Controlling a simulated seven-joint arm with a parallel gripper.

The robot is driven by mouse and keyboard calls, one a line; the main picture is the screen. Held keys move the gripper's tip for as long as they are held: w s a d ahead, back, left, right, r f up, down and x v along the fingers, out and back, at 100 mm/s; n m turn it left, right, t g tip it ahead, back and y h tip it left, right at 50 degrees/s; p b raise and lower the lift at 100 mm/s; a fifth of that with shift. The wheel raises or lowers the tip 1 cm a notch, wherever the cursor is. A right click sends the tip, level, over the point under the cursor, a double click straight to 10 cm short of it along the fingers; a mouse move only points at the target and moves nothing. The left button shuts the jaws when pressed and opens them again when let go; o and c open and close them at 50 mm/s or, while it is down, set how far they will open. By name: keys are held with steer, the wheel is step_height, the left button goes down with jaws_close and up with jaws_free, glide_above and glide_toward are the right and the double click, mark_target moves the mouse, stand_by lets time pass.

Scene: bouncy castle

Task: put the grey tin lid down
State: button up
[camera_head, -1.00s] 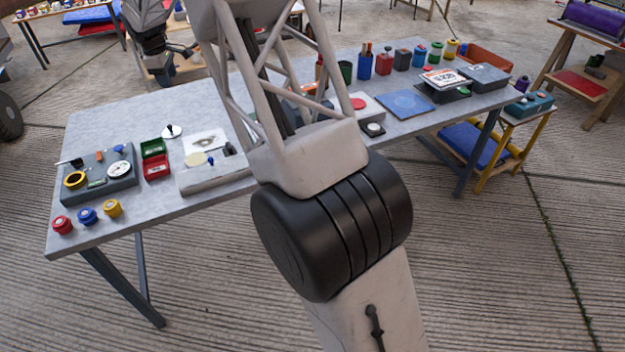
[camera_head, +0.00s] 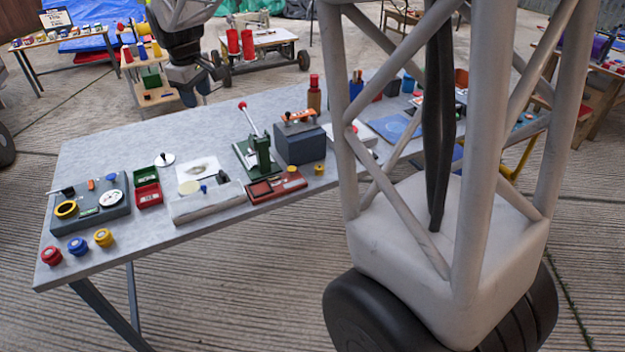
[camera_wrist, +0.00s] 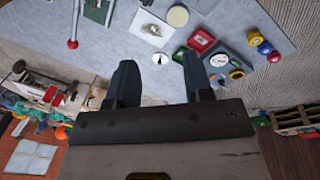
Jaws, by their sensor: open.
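A round pale grey lid with a dark knob (camera_head: 167,161), seemingly the tin lid, lies flat on the grey table (camera_head: 110,155). It lies beside the green open box. It also shows in the wrist view (camera_wrist: 160,58), apart from my fingers and roughly in line with the gap between them. My gripper (camera_head: 212,82) hangs over the far side of the table. In the wrist view its two dark fingers (camera_wrist: 159,70) are spread wide with nothing between them. It is open, apart from the lid.
A green box (camera_head: 145,176) and a red box (camera_head: 149,196) stand near the lid. A grey block with a cream disc (camera_head: 190,188) is to the right, and a green lever press (camera_head: 257,155) stands tall beyond. The table's far left is bare.

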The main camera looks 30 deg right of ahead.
steer(key=s+d+r+m, duration=0.2)
steer(key=s+d+r, duration=0.1)
steer(key=s, duration=0.8)
steer(key=s+d+f+m, duration=0.1)
steer(key=s+f+m, duration=0.1)
steer(key=s, duration=0.9)
steer(key=s+d+f+m, duration=0.2)
steer(key=s, duration=0.9)
steer(key=s+d+f+m+t, duration=0.1)
steer(key=s+f+m, duration=0.1)
steer(key=s, duration=0.9)
steer(key=shift+d+f+y, duration=0.3)
steer(key=shift+d+f, duration=0.05)
steer(key=shift+f, duration=0.05)
